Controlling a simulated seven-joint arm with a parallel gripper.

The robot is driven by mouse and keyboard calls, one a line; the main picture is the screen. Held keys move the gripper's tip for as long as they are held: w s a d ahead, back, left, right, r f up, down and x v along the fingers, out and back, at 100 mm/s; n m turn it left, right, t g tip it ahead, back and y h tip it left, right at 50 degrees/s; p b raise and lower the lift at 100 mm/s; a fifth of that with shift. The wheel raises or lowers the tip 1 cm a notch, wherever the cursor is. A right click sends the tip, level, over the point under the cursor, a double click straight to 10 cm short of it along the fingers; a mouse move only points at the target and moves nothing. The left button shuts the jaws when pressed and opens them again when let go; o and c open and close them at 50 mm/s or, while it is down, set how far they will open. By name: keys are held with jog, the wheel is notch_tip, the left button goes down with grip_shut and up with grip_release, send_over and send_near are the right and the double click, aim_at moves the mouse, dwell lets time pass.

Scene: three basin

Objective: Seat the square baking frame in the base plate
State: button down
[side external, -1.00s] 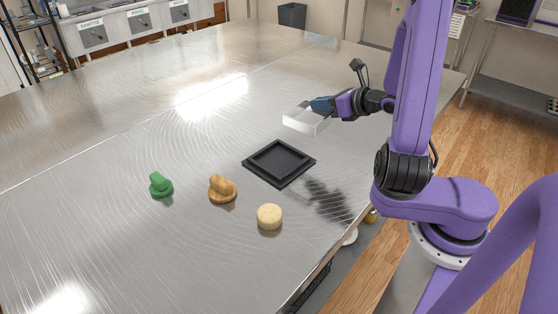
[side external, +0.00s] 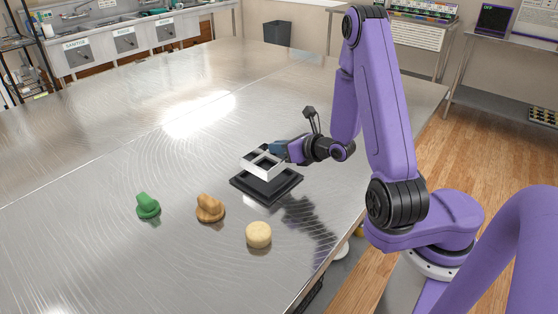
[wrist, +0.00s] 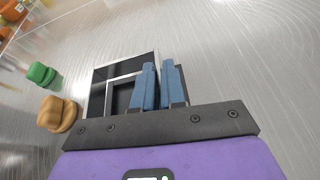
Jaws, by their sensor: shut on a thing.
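The square baking frame (side external: 252,168) is a pale silvery open square. My gripper (side external: 279,150) is shut on its far right side, with the blue fingers across that wall. The black square base plate (side external: 249,193) lies flat on the table, and the frame is held above it, apart from it, overlapping its far part in the side view. In the wrist view, the fingers (wrist: 159,85) hide part of the frame (wrist: 107,97), and the dark plate (wrist: 124,65) shows beneath and beyond it. The frame's exact alignment over the plate cannot be told.
A green knobbed piece (side external: 148,207), a brown knobbed piece (side external: 210,209) and a pale round block (side external: 258,235) stand on the metal table left of and in front of the plate. The table behind and left of the plate is clear.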

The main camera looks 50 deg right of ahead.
jog(key=shift+f, duration=2.05)
jog(key=c, duration=1.2)
grip_release()
